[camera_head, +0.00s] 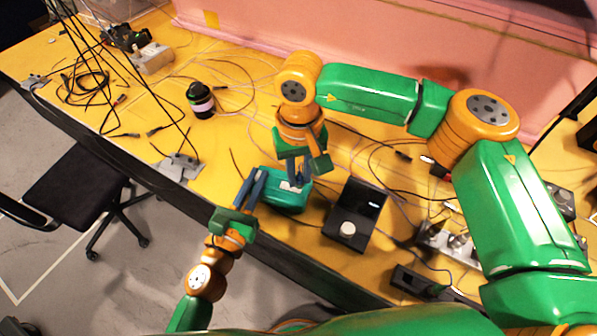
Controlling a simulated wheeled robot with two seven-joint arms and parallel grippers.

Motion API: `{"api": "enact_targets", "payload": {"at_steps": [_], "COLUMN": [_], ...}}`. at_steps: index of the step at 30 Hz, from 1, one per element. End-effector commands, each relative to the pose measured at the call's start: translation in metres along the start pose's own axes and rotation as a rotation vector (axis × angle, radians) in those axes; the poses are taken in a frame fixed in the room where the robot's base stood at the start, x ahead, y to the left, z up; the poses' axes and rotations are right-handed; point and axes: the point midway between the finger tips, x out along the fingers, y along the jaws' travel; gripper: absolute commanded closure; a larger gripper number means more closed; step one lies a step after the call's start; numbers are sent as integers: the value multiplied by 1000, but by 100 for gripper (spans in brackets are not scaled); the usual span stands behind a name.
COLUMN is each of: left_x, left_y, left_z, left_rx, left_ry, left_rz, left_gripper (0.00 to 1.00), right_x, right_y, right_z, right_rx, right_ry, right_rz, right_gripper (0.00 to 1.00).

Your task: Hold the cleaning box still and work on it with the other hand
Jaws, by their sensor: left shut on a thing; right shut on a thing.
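The cleaning box (287,201) is a small teal box with a lighter top patch. It sits on the yellow table near its front edge, in the middle of the head view. My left gripper (254,184) comes from the lower left and is shut on the box's left side. My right gripper (294,182) reaches down from above and is shut at the box's top. Its fingers and the wrist hide part of the box's far side, so the exact spot it grips is hard to see.
A black device with a round white knob (347,229) stands just right of the box. A dark jar with a pink band (201,100) stands further left. Loose cables and power strips (447,245) lie across the yellow table (60,60). A black chair (75,188) stands left.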

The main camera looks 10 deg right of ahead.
Motion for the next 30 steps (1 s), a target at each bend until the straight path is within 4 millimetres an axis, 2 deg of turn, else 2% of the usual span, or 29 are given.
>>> {"api": "enact_targets", "payload": {"at_steps": [18, 30], "left_x": [0, 0], "left_y": [0, 0], "left_z": [0, 0], "left_rx": [0, 0], "left_ry": [0, 0], "left_rz": [0, 0], "left_gripper": [100, 100], "right_x": [-52, -57], "right_y": [0, 0], "right_z": [-1, 0], "right_rx": [-1, -1], "right_ry": [4, 2], "right_rz": [-1, -1], "right_gripper": [100, 100]}}
